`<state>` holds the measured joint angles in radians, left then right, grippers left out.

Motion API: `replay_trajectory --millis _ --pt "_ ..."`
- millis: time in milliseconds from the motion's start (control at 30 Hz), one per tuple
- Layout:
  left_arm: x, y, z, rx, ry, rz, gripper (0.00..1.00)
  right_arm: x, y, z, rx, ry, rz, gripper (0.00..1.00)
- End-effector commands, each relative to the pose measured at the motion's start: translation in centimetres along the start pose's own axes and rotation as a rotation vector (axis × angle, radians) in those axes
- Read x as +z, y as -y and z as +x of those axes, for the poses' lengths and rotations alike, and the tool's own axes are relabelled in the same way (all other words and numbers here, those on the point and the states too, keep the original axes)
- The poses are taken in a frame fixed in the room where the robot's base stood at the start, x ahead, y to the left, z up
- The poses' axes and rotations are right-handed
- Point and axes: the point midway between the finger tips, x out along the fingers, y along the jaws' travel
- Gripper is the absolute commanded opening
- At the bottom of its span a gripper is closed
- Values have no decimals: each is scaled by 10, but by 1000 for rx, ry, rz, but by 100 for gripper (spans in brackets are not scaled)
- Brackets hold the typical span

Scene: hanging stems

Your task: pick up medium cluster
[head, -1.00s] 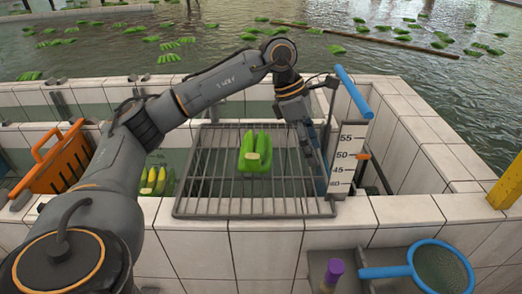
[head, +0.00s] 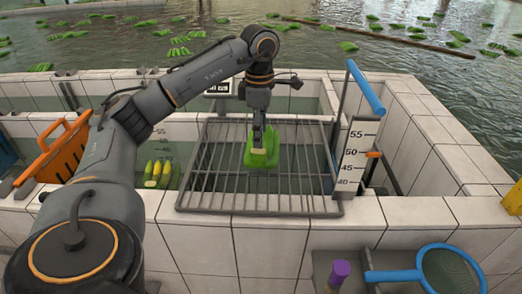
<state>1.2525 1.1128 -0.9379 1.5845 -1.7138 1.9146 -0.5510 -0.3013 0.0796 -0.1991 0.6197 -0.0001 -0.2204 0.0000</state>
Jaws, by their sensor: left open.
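A green banana cluster (head: 262,158) lies on the metal wire rack (head: 204,180), its pale cut end toward me. My left gripper (head: 259,138) points down directly over the cluster and hides part of its upper side. Its fingers are open; I cannot tell whether they touch the cluster. Another cluster, yellow-green (head: 157,174), floats in the water left of the rack. My right gripper is not in view.
A gauge board (head: 357,156) with a blue-handled post (head: 364,88) rises right of the rack. A blue net (head: 449,270) and a purple-capped item (head: 340,270) sit at the front right. More clusters float behind.

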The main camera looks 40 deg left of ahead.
Motion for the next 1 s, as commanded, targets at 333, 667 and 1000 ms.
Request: replay_trajectory --millis 333,667,1000 --pt "-5 5 43 -3 -4 0 54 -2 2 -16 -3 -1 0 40" --pt "-4 4 53 0 0 1 54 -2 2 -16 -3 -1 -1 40" --pt "-4 4 53 0 0 1 0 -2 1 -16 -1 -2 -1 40"
